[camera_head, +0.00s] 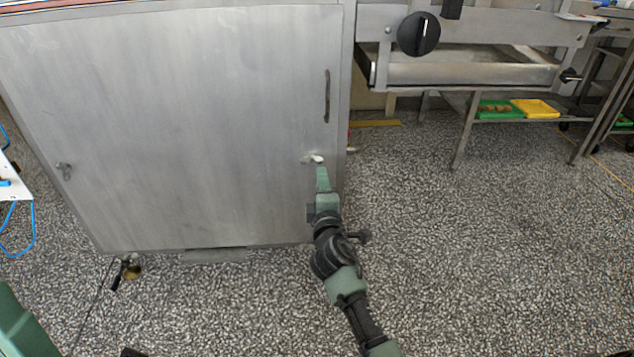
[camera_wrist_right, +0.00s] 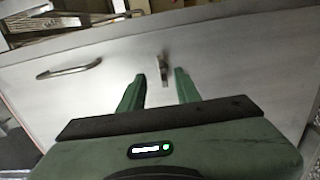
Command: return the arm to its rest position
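My right gripper (camera_head: 322,172) is in front of the right edge of a large metal cabinet door (camera_head: 190,120), close to a small pale latch (camera_head: 316,159). In the right wrist view the two green fingers (camera_wrist_right: 158,90) are spread apart with nothing between them. The latch (camera_wrist_right: 163,68) shows beyond the gap between the fingertips, and I cannot tell whether they touch it. The door (camera_wrist_right: 230,60) looks shut. My left gripper is not in view.
A metal frame with a black knob (camera_head: 418,34) stands at upper right. Green (camera_head: 496,109) and yellow (camera_head: 536,108) trays lie on a low shelf. The speckled floor at right is clear.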

